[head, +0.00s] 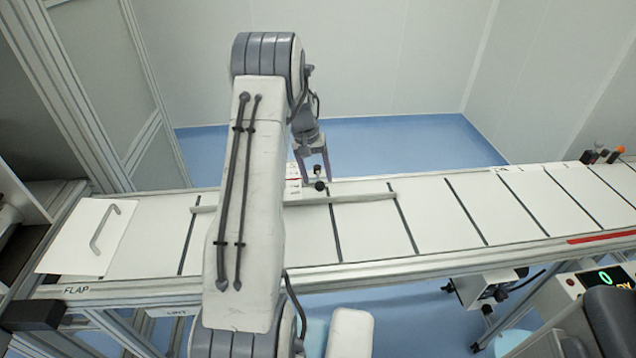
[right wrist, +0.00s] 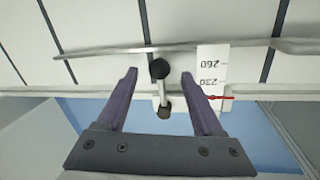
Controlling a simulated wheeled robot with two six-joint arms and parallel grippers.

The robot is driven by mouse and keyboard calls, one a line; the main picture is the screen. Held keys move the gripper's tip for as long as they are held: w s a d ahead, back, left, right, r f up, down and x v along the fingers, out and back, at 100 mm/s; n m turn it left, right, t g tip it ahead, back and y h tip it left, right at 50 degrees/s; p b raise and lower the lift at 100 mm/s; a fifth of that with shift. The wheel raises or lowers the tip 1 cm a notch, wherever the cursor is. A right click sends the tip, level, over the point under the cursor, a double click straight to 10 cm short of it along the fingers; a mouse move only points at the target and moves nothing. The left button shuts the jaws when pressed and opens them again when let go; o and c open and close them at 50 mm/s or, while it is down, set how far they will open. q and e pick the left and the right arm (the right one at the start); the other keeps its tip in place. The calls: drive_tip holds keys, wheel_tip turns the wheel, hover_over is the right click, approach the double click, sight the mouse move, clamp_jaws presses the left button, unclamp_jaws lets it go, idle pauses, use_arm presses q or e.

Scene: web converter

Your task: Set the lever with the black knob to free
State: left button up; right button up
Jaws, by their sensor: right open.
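The lever shows in the right wrist view as a short metal rod (right wrist: 162,90) with a black knob (right wrist: 160,69) at its upper end and a dark round end (right wrist: 164,107) at its lower end. In the head view a black knob (head: 319,185) shows at the far edge of the conveyor. My right gripper (right wrist: 159,73) is open, one finger on each side of the lever, with gaps to both; whether the fingers reach the knob's depth I cannot tell. In the head view the right gripper (head: 316,166) points down just above the knob. No free or locked marking is readable.
A white scale (right wrist: 212,68) marked 260 and 230, with a red pointer (right wrist: 220,98), sits right of the lever. A long metal bar (head: 350,198) crosses the slatted conveyor (head: 430,210). A flap with a handle (head: 104,228) is at left. Coloured knobs (head: 601,156) stand far right.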

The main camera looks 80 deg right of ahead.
wheel_tip(320, 180, up, 7)
drive_tip(key=w, duration=0.1)
drive_tip(key=shift+w+r+b, duration=0.2)
drive_tip(key=shift+w+b, duration=0.05)
drive_tip(key=shift+b, duration=0.2)
